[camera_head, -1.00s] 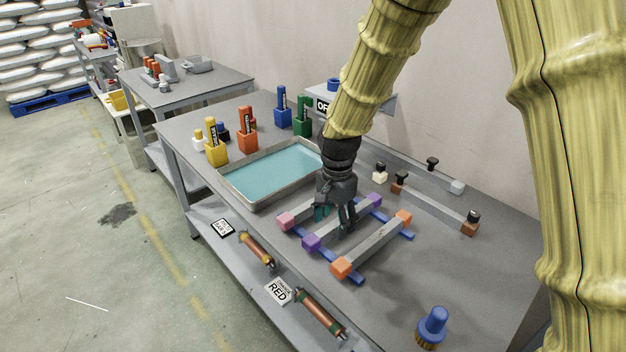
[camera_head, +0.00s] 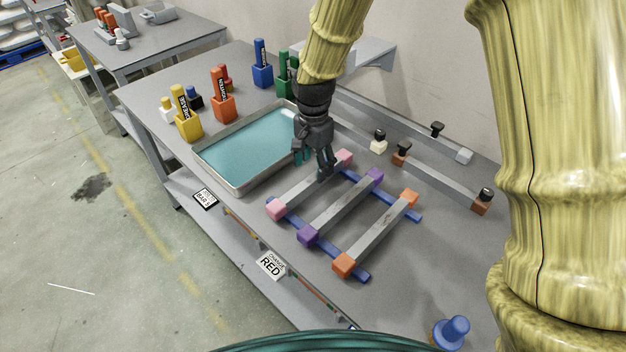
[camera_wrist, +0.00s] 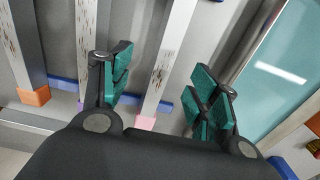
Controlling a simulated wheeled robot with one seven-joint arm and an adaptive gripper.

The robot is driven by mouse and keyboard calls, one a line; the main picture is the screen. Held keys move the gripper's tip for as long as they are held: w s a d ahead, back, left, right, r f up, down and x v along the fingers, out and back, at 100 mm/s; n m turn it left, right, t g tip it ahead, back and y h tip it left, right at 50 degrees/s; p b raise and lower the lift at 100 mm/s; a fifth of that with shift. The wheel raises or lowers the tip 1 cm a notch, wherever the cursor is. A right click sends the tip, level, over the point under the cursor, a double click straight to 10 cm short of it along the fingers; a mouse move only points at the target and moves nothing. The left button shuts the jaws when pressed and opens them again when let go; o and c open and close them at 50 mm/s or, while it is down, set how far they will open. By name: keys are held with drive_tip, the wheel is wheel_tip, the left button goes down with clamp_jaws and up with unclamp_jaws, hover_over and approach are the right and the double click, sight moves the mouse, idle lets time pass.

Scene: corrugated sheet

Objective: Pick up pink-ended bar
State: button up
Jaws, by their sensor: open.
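The pink-ended bar (camera_head: 302,188) is a grey metal bar with pink blocks at both ends. It lies across two blue rails (camera_head: 345,262), leftmost of three bars in the head view. My gripper (camera_head: 312,165) is open, pointing down over the far half of this bar. Nothing is held. Whether the fingertips reach down to bar height is hard to tell.
A purple-ended bar (camera_head: 343,208) and an orange-ended bar (camera_head: 378,235) lie parallel to the right. A tray of teal liquid (camera_head: 243,185) stands close on the left. Coloured marker blocks (camera_head: 222,105) stand behind it. A brown-ended bar (camera_head: 440,180) lies further right.

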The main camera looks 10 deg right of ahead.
sight(312, 177)
drive_tip(key=shift+w+f, duration=0.8)
drive_tip(key=shift+f, duration=0.2)
drive_tip(key=shift+s+f+p, duration=0.3)
drive_tip(key=shift+s+f, duration=0.05)
drive_tip(key=shift+s, duration=0.1)
drive_tip(key=shift+s+f, duration=0.1)
drive_tip(key=shift+f, duration=0.25)
drive_tip(key=shift+w+f+p, duration=0.15)
drive_tip(key=shift+w+f, duration=0.05)
drive_tip(key=shift+f, duration=0.4)
drive_tip(key=shift+w+f+p, duration=0.15)
drive_tip(key=shift+f, duration=0.7)
drive_tip(key=shift+s, duration=0.2)
drive_tip(key=shift+f, duration=0.1)
drive_tip(key=shift+w, duration=0.1)
clamp_jaws()
